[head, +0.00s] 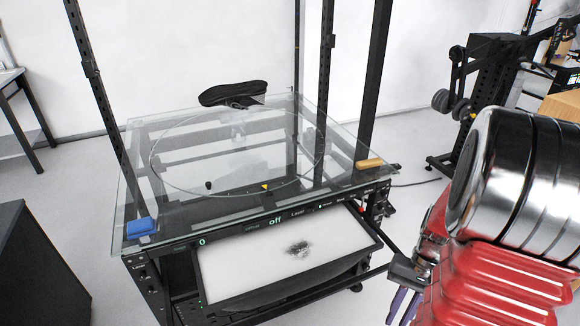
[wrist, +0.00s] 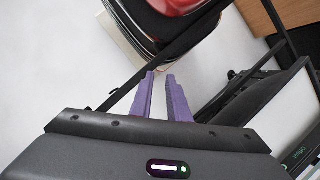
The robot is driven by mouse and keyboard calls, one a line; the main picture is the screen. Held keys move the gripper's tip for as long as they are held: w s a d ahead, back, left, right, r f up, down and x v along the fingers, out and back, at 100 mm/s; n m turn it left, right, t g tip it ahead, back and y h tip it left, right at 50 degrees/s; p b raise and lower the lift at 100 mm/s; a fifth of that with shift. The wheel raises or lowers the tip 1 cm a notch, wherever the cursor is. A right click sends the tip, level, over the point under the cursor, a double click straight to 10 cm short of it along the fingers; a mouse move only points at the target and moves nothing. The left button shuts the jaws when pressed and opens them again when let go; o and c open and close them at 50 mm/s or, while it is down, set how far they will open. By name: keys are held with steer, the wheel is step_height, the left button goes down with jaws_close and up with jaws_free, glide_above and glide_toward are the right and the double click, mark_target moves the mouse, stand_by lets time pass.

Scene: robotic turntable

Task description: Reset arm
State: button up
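My gripper (head: 403,304) hangs at the lower right in the head view, beside the right side of the turntable frame, its purple fingers partly cut off by the lower edge. In the wrist view my gripper (wrist: 161,76) shows two purple fingers a small gap apart, with nothing between them. My red and chrome arm fills the right of the head view. The turntable (head: 168,191) has a clear round plate on a glass top. A dark shoe-like object (head: 232,93) sits at its back edge.
A blue object (head: 140,228) lies on the glass's front left corner and a wooden block (head: 370,164) at its right edge. A white-bottomed tray (head: 230,272) with a dark smudge juts out in front. Black posts rise around the frame.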

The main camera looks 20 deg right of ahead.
steer(key=w+a+r+n+t+h, duration=0.1)
steer(key=w+a+r+n+t, duration=0.2)
steer(key=a+r, duration=0.7)
steer(key=w+a+r+n+t+h, duration=0.2)
steer(key=a+r+n, duration=0.4)
steer(key=a+r, duration=0.5)
steer(key=w+a+t, duration=0.1)
steer(key=t, duration=0.1)
steer(key=shift+a+r+t, duration=0.25)
steer(key=shift+a+t, duration=0.05)
steer(key=shift+a, duration=0.05)
steer(key=shift+s, duration=0.15)
